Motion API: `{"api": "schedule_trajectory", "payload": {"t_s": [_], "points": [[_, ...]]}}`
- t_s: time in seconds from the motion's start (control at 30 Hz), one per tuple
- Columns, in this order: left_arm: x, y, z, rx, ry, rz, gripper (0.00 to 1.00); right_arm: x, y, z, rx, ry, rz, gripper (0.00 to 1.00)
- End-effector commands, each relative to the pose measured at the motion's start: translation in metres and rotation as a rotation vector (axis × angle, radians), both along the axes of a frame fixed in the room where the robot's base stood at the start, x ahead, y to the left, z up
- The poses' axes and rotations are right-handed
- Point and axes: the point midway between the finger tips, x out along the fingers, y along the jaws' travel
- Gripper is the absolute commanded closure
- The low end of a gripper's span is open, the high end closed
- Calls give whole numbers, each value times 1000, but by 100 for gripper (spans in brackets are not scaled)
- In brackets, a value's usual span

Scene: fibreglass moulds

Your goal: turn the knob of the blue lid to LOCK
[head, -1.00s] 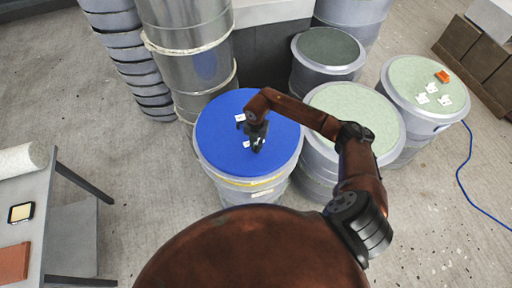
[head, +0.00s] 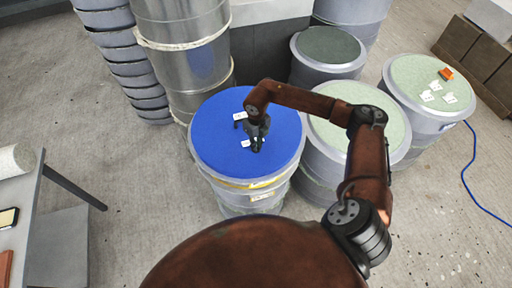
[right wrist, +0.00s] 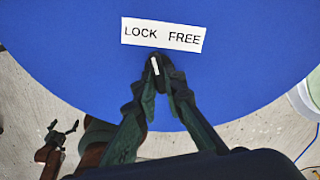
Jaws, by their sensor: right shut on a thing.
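The blue lid (head: 215,150) covers a grey drum in the middle of the head view. In the right wrist view the lid (right wrist: 250,75) fills the upper part. A white label reading LOCK FREE (right wrist: 163,34) lies on it, LOCK at left. My right gripper (head: 257,148) is low over the lid. In the right wrist view its fingers (right wrist: 158,72) are shut on a small dark knob (right wrist: 155,64), partly hidden. The knob's white mark points up, tilted slightly left, towards the label. My left gripper (right wrist: 62,132) hangs open and empty at lower left there.
Drums with green lids (head: 340,100) (head: 420,75) stand to the right, one close beside the blue-lidded drum. Tall metal drums (head: 185,50) stand behind. A table (head: 30,215) is at left. A blue hose (head: 468,175) lies on the floor at right.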

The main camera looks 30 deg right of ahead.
Motion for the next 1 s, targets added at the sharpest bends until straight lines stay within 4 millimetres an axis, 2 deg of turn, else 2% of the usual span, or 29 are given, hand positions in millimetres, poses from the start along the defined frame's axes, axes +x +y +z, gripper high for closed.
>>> {"api": "schedule_trajectory", "payload": {"t_s": [0.1,0.4,1.0], "points": [[-1,0,-11,0,2,0,0,1,-1,-2,-1,-2,90,100],[-3,0,-22,0,5,0,0,1,-2,0,0,-2,252,100],[-4,0,-26,0,6,0,0,1,-2,1,0,-2,315,100]]}}
